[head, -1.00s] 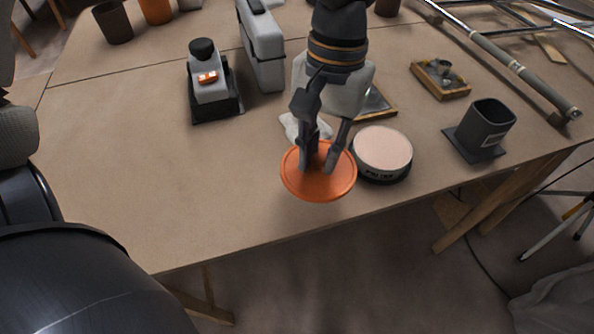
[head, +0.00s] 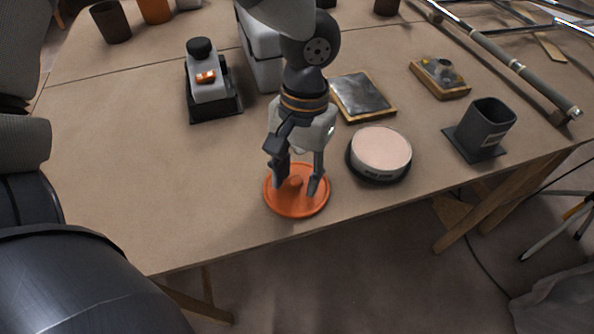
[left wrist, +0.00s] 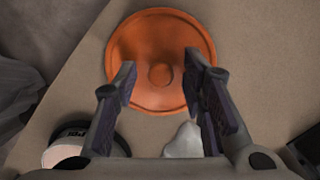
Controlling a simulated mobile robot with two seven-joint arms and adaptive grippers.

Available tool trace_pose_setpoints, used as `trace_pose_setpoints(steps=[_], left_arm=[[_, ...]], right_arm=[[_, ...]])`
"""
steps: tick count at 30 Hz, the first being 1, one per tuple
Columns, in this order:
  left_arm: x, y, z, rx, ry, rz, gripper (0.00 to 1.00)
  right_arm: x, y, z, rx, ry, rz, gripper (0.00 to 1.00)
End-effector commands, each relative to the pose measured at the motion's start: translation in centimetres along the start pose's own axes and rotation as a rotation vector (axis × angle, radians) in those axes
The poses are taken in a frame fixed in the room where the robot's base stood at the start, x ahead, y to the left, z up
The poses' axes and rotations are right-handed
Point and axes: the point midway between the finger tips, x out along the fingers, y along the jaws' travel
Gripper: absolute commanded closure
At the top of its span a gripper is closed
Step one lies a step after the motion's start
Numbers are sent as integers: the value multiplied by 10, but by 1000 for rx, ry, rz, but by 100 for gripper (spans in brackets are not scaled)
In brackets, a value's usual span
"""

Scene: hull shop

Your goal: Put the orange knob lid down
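The orange knob lid (head: 297,208) lies flat on the table near its front edge, knob up. It also shows in the left wrist view (left wrist: 140,45), with its round knob (left wrist: 160,75) in the middle. My left gripper (head: 295,188) is open just above the lid, with one finger on each side of the knob. In the left wrist view there is a clear gap between the knob and both fingers of the gripper (left wrist: 160,82). My right gripper is not in view.
A round tub with a pale pink top (head: 381,152) stands close to the right of the lid. A framed dark plate (head: 362,96) lies behind it. A dark square cup (head: 487,125) stands further right. The table left of the lid is clear.

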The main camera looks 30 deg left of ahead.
Motion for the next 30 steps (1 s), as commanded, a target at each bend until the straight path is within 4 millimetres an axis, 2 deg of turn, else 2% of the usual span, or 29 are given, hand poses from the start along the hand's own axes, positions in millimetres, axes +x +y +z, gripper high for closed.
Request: trace_pose_setpoints(steps=[5,8,18,21,25,30], left_arm=[[0,0,0,0,0,0,62],[-7,0,0,-1,4,1,62],[-94,0,0,-1,5,1,62],[-111,0,-1,-1,3,0,62],[-122,0,0,-1,-1,0,62],[-123,0,0,0,-2,0,62]], right_arm=[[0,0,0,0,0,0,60],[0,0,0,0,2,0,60],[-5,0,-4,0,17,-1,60],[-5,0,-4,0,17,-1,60],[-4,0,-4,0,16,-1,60],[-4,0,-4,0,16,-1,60]])
